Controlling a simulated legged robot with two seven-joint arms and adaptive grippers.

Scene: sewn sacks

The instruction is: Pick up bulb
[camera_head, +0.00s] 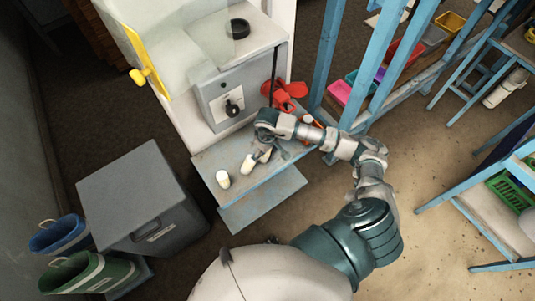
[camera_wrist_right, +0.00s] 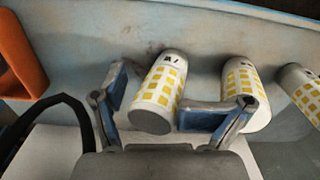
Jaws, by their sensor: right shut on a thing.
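My right gripper (camera_head: 264,154) is at the row's right end in the head view. In the right wrist view its fingers (camera_wrist_right: 163,98) are shut on the leftmost bulb (camera_wrist_right: 165,85), one pad on each side. A second bulb (camera_wrist_right: 241,85) is just beyond the right finger, and a third (camera_wrist_right: 305,92) is cut by the picture's edge. The held bulb is mostly hidden in the head view. My left gripper is not in view.
The grey machine box (camera_head: 226,97) with a black knob rises behind the shelf. A red valve-like part (camera_head: 285,95) is near my right gripper. A grey bin (camera_head: 145,205) stands left, and blue posts (camera_head: 385,62) stand right.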

